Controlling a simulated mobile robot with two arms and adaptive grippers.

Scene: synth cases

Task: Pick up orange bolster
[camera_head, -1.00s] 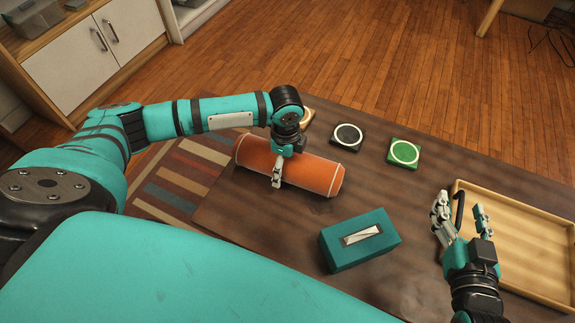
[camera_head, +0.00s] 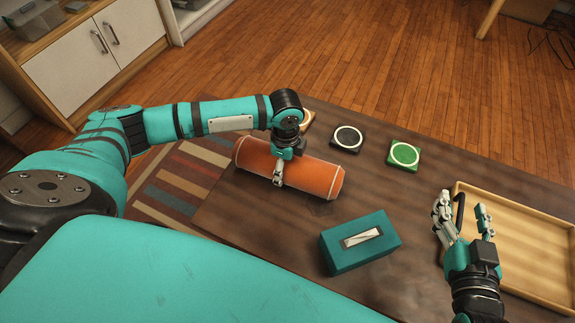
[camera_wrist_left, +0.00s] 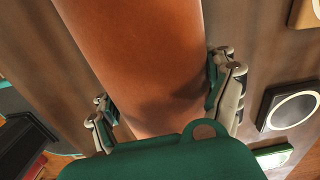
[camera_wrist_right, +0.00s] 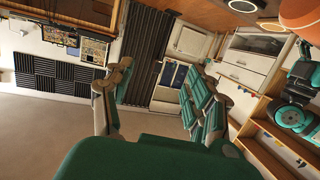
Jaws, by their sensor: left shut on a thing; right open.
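The orange bolster (camera_head: 313,176) is a thick cylinder with pale piping near its ends, lying on the brown table. My left gripper (camera_head: 279,172) is over its middle, shut around it from above. In the left wrist view the bolster (camera_wrist_left: 150,60) runs between the two fingers of my left gripper (camera_wrist_left: 168,102), with one finger on each side. I cannot tell whether the bolster is clear of the table. My right gripper (camera_head: 463,220) is open and empty beside the wooden tray; it also shows empty in the right wrist view (camera_wrist_right: 155,95).
A teal tissue box (camera_head: 360,242) stands in front of the bolster. A black coaster (camera_head: 347,136), a green coaster (camera_head: 404,154) and a partly hidden tan coaster (camera_head: 307,116) lie behind it. A wooden tray (camera_head: 515,197) is at the right.

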